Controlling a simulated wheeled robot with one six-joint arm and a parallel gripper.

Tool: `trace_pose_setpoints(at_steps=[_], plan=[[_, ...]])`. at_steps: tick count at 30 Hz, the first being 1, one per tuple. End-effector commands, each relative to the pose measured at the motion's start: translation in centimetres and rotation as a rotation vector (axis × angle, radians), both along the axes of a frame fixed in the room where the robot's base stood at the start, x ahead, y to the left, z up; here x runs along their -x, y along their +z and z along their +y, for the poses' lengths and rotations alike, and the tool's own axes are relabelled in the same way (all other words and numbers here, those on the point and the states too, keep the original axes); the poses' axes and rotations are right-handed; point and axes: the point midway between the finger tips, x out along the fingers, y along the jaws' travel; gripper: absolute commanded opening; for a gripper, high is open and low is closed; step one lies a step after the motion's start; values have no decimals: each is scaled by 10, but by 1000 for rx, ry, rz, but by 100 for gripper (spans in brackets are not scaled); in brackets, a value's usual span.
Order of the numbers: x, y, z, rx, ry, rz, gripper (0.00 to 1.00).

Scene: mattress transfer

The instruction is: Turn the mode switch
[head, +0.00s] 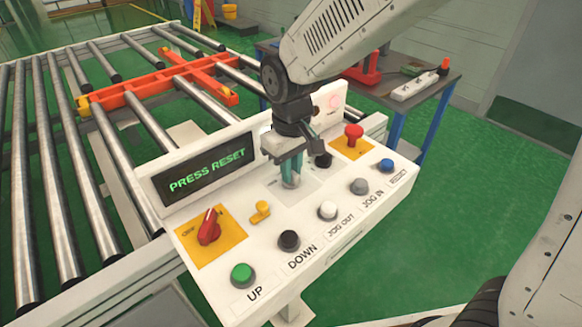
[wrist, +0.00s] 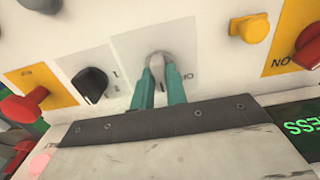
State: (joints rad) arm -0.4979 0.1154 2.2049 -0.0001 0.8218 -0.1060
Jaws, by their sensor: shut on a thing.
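My gripper (head: 291,180) points down at the white control panel (head: 232,283). Its two teal fingertips are shut on a grey metal knob (head: 291,182) on a pale plate in the panel's middle. In the wrist view the grey knob (wrist: 158,58) sits between the teal fingers (wrist: 159,88), with part of a label beside it. A black rotary knob (head: 323,160) is just right of my gripper; it also shows in the wrist view (wrist: 90,84). No label reading "mode" is legible. The display (head: 207,169) reads PRESS RESET.
A red switch (head: 209,228) and a yellow knob (head: 260,212) are left of my gripper. UP (head: 242,274), DOWN (head: 289,240) and other buttons line the front. A red mushroom button (head: 353,136) and blue button (head: 387,166) are right. A roller conveyor (head: 75,170) lies behind.

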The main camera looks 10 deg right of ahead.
Motion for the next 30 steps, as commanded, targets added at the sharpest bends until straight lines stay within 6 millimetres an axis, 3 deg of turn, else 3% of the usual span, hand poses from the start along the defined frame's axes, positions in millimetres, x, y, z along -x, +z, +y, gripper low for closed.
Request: trace_pose_setpoints(at_steps=[13,14,16,25,30], plan=[[-1,1,0,-1,-10,-2,0],[-1,1,0,-2,-10,-2,20],[-1,1,0,-1,-10,-2,36],[0,2,0,-1,-10,-2,36],[-1,22,0,-2,-10,-3,36]])
